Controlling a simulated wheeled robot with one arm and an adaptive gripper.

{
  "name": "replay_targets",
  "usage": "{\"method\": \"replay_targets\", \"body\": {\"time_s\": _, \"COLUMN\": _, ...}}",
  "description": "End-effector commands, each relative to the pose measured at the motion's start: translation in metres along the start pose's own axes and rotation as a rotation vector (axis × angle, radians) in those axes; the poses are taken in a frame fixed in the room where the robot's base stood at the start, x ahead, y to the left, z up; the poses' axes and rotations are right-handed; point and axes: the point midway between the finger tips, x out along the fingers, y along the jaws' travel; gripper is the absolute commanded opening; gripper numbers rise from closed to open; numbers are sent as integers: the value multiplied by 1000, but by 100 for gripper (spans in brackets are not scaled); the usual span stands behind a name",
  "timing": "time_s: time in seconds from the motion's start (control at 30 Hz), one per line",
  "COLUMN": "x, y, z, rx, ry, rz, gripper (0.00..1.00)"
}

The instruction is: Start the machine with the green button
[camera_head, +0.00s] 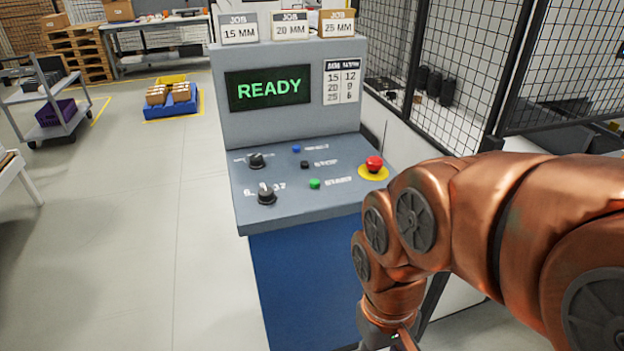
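The machine's control console (245,205) stands in the middle of the head view, with a sloped grey panel on a blue base. The green button (314,183) sits on the panel, right of the lower black knob (266,194). The console's screen (268,88) reads READY in green letters. My copper-coloured arm comes in from the right and bends down in front of the console's right side. Its wrist end is at the bottom edge of the picture, below the panel. My gripper's fingers are out of the picture. Nothing covers the green button.
A red emergency button (374,164) on a yellow base, a blue button (295,149) and a small black button (304,163) share the panel with another black knob (255,160). Mesh fencing (440,70) stands behind on the right. The floor (120,230) left of the console is clear.

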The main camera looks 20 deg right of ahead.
Motion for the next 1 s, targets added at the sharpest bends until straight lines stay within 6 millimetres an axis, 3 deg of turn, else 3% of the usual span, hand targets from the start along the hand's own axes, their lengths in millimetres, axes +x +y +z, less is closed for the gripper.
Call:
{"method": "replay_targets", "body": {"time_s": 0.03, "x": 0, "y": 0, "z": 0, "rx": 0, "ry": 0, "rz": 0, "gripper": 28}}
{"method": "replay_targets", "body": {"time_s": 0.3, "x": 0, "y": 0, "z": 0, "rx": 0, "ry": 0, "rz": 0, "gripper": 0}}
{"method": "replay_targets", "body": {"time_s": 1.0, "x": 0, "y": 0, "z": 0, "rx": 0, "ry": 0, "rz": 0, "gripper": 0}}
